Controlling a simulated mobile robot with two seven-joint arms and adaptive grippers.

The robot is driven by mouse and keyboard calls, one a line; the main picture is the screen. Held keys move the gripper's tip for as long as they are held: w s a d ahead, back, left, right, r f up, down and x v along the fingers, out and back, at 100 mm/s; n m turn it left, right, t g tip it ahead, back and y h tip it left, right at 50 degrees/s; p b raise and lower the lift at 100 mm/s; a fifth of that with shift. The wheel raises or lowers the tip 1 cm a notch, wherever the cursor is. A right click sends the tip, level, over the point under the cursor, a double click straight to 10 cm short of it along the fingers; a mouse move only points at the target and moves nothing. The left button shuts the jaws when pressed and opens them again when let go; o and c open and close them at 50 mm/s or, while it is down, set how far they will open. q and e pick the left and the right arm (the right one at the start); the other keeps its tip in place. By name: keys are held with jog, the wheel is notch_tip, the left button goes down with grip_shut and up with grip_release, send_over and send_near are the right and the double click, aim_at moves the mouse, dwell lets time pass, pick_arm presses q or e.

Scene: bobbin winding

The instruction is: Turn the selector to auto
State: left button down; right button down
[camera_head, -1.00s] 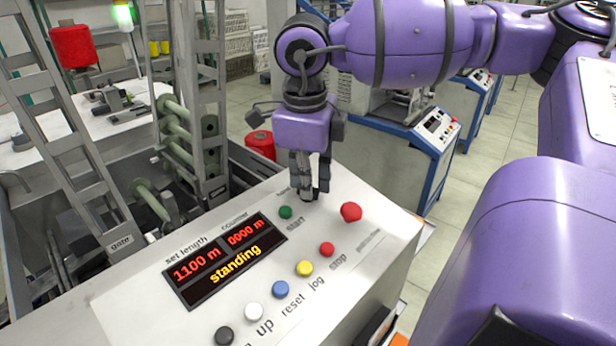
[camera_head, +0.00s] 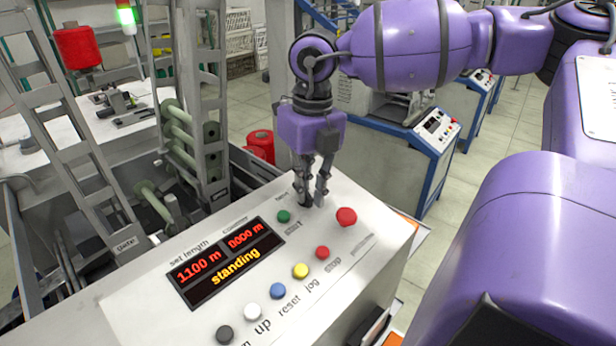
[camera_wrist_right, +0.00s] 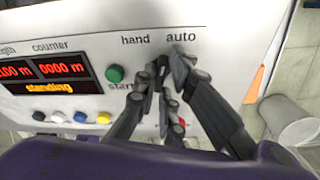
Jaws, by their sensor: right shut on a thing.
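The control panel (camera_head: 140,310) has a pale sloping top. My right gripper (camera_head: 310,200) points down at its far end, beyond the green start button (camera_head: 284,216). In the right wrist view my right gripper (camera_wrist_right: 158,74) has its fingers closed around the selector, just below the printed words "hand" (camera_wrist_right: 135,40) and "auto" (camera_wrist_right: 181,37). The selector is a small dark knob, mostly hidden by the fingers, so I cannot tell which word it points to. My left gripper is not in view.
A red mushroom button (camera_head: 346,217) stands close to the right of the gripper. Red, yellow (camera_head: 300,270), blue, white and black buttons line the panel's near side. The display (camera_head: 225,262) reads "standing". A ladder-like frame (camera_head: 85,150) rises at the left.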

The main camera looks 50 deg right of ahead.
jog(key=shift+m+p, duration=0.4)
jog(key=shift+m, duration=0.8)
jog(key=c, duration=1.8)
grip_release()
jog(key=shift+c, duration=0.2)
notch_tip(320, 180, up, 12)
jog(key=d, duration=0.1)
jog(key=shift+s+d, duration=0.15)
jog(key=shift+s, duration=0.2)
jog(key=shift+f, duration=0.1)
